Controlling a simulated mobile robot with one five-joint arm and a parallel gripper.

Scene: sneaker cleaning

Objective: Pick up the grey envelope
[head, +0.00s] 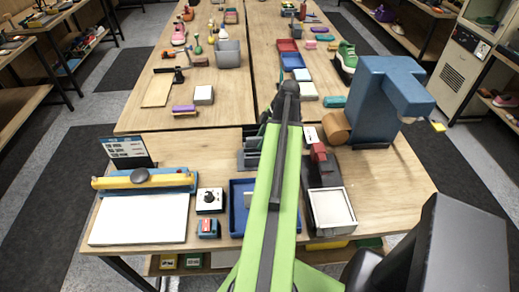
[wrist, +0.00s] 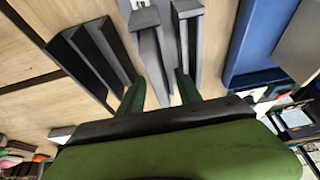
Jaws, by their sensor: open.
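I cannot single out a grey envelope with certainty. In the wrist view, my gripper (wrist: 158,92) is open, with its two dark green fingers apart. A light grey upright slab (wrist: 150,55) stands between and just beyond the fingertips; I cannot tell whether they touch it. A second grey slab (wrist: 187,35) stands to its right, close to the right finger. A dark grey slotted piece (wrist: 92,60) is to the left. In the head view, grey slotted pieces (head: 248,158) show left of my green arm, which hides much of the gripper and the area around it.
A blue tray (head: 237,222) lies left of my arm; a blue wall (wrist: 255,45) is at right in the wrist view. A blue machine (head: 375,100) and dark device (head: 322,180) stand right. A white board with yellow bar (head: 140,220) is left. Bare wood (head: 180,150) lies behind it.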

